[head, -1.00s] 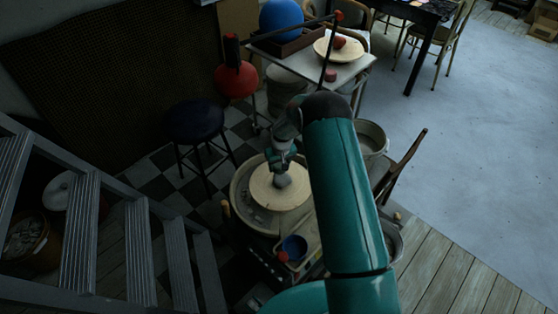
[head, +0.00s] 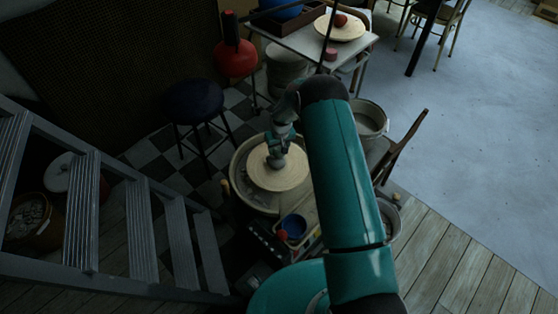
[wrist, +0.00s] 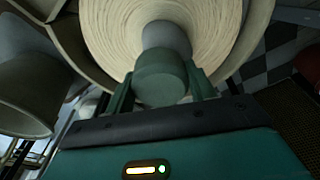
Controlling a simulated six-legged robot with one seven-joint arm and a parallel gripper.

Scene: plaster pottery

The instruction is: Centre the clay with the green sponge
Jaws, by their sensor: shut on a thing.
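The wheel head (head: 292,177), a cream disc with fine rings, sits in the round splash basin. A small grey lump of clay (head: 276,162) stands near the disc's middle; it also shows in the wrist view (wrist: 166,37). My gripper (head: 279,146) is over the disc beside the clay. In the wrist view its two green fingers are shut on the round green sponge (wrist: 160,84). The sponge overlaps the near side of the clay in that view; I cannot tell whether they touch. The clay's far side is hidden in the head view.
A blue bowl (head: 294,226) and a small red thing (head: 282,235) are at the wheel's front. A dark stool (head: 194,103) stands behind left, a grey bucket (head: 369,119) behind right. Metal steps (head: 134,238) fill the left. Open floor lies right.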

